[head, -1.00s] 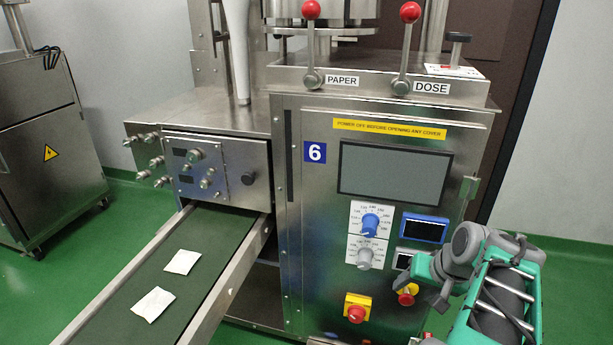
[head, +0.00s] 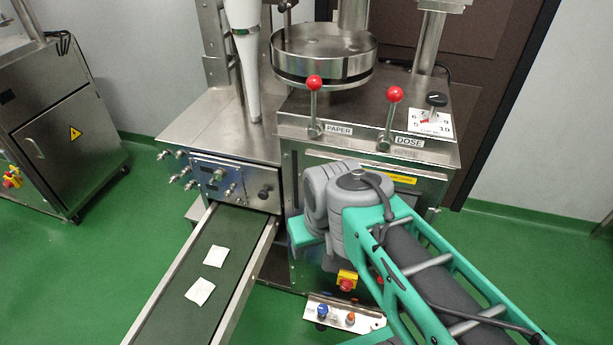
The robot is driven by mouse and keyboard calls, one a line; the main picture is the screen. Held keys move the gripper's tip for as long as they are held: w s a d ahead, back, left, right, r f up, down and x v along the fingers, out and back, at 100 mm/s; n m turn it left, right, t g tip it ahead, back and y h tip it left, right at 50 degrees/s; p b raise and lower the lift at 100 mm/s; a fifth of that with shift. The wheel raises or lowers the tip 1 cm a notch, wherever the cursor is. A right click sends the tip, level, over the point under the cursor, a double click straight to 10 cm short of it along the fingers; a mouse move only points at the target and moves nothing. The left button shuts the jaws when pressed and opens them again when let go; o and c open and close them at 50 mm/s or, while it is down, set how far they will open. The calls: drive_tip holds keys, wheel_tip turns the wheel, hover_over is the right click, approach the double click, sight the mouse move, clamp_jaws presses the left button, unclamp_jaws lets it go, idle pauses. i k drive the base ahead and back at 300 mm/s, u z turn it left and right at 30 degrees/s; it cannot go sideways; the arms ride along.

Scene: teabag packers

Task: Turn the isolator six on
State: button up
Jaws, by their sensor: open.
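The packing machine (head: 300,165), marked 6 in the earlier head view, stands in the middle. Low on its front is a yellow box with a red control (head: 346,281). A second red control (head: 379,281) shows only as a sliver beside my arm. I cannot tell which of the two is the isolator, or how either is set. My arm covers the number plate, screen and dials. My gripper does not show; it is hidden behind or beyond my own arm.
A conveyor (head: 217,246) with two white teabags (head: 215,256) runs out at front left. A small panel (head: 369,316) with blue and orange knobs is below the front. Paper (head: 314,84) and dose (head: 394,96) levers stand on top. Green floor (head: 530,260) is clear at right.

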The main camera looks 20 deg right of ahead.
sight(346, 285)
drive_tip(key=z, duration=0.35)
drive_tip(key=k, duration=0.9)
drive_tip(key=u, duration=1.4)
